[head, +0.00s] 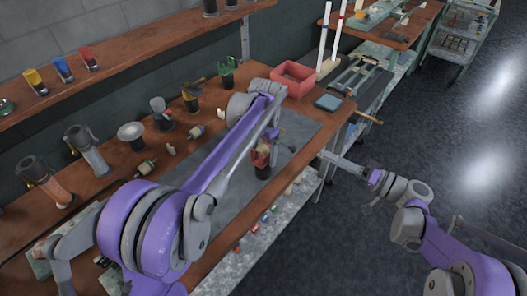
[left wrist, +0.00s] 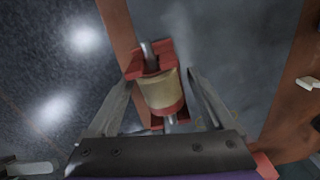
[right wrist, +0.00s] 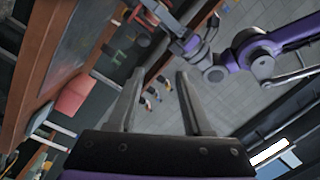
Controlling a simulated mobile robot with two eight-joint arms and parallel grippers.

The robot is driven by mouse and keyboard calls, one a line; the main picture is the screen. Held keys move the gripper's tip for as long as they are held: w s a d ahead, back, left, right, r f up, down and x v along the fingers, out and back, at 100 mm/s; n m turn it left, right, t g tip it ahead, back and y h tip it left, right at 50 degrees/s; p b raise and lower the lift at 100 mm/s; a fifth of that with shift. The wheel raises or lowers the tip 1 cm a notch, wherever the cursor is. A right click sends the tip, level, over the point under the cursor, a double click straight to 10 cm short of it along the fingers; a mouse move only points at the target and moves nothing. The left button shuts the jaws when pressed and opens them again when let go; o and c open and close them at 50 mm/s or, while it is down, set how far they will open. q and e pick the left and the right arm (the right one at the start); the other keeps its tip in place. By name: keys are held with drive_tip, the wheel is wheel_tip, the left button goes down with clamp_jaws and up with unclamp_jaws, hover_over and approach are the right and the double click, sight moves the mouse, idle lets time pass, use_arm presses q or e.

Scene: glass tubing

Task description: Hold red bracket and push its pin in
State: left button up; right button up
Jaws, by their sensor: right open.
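The red bracket (head: 261,154) stands near the front edge of the table, on the grey mat. In the left wrist view it shows as red blocks (left wrist: 150,61) around a tan cylinder (left wrist: 160,91), with a grey metal rod (left wrist: 148,50) sticking out at the far end. My left gripper (head: 268,139) reaches down from above, and its fingers lie on both sides of the bracket. Whether they touch it is unclear. My right gripper (head: 325,156) is open and empty, off the table's front edge and to the right of the bracket. Its fingers (right wrist: 158,75) stand apart.
A red bin (head: 293,80) and a flat blue-grey pad (head: 328,102) are at the table's right end. Several tools and holders stand along the back. Small coloured items lie on the lower shelf (head: 240,262). The floor (head: 420,150) beyond is clear.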

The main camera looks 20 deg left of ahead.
use_arm(q)
clamp_jaws()
use_arm(e)
drive_tip(key=shift+c, duration=1.4)
drive_tip(key=shift+d+m, duration=0.3)
drive_tip(key=shift+d, duration=0.1)
drive_tip(key=shift+c, duration=1.3)
drive_tip(key=d+m, duration=0.1)
drive_tip(key=d+m+g, duration=0.1)
drive_tip(key=d+m+h, duration=0.1)
drive_tip(key=shift+d+f, duration=0.1)
drive_tip(key=shift+f, duration=0.15)
clamp_jaws()
drive_tip(key=shift+s+d+m+g+h, duration=0.1)
drive_tip(key=shift+d+m+g+h, duration=0.35)
drive_tip(key=shift+d+m, duration=0.55)
drive_tip(key=shift+a+f, duration=0.1)
drive_tip(key=shift+a, duration=0.15)
